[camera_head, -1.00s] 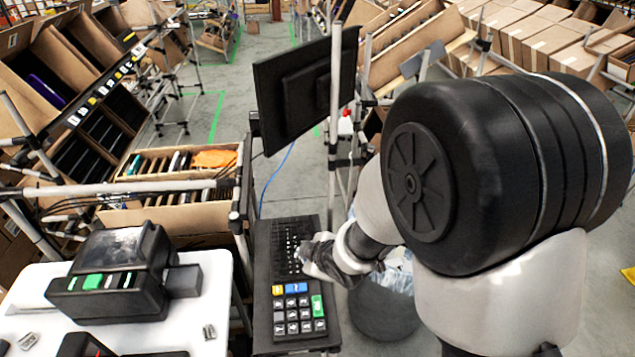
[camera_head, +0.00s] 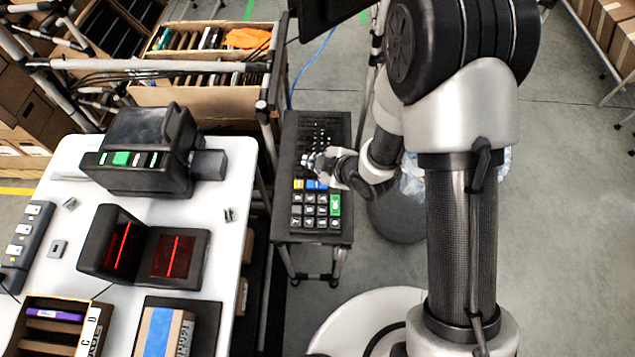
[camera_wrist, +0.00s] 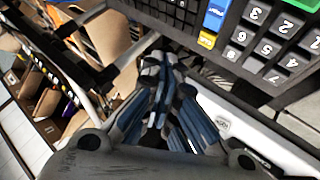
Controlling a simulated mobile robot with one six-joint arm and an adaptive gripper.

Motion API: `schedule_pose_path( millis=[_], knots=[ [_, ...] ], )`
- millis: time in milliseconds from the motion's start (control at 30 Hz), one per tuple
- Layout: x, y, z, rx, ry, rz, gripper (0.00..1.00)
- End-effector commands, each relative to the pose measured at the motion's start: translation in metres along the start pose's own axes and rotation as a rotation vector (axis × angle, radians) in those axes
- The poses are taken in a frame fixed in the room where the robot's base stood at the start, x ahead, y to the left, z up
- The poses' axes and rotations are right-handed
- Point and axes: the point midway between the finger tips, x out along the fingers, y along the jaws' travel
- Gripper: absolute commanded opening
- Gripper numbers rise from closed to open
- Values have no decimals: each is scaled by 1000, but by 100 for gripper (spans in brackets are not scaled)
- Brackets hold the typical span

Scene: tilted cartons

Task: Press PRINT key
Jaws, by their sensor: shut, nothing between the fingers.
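The black keyboard (camera_head: 290,150) lies on a narrow stand, with small dark keys at its far end and larger number keys at its near end. A yellow key (camera_head: 298,184), a blue key (camera_head: 315,184) and a green key (camera_head: 335,204) show there. In the wrist view the blue key (camera_wrist: 214,14) bears small white lettering that I cannot read surely; the yellow key (camera_wrist: 207,39) is beside it. My gripper (camera_head: 308,158) is shut and empty, just beyond the coloured keys; I cannot tell its height. Its fingertips (camera_wrist: 158,62) show apart from the blue key in the wrist view.
Left of the keyboard, a white table (camera_head: 228,190) holds a black label printer (camera_head: 140,150) with a green button and a scanner (camera_head: 120,250) with red lines. A carton of files (camera_head: 205,95) stands behind. A dark round bin (camera_head: 400,215) stands right of the stand.

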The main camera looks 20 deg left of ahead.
Motion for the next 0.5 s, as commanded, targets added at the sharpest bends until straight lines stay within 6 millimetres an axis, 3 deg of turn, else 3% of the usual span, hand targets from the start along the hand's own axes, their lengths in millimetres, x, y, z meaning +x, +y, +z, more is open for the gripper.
schedule_pose_path(
  millis=[500],
  knots=[
    [43,-32,32,1,0,-1,0]
  ],
)
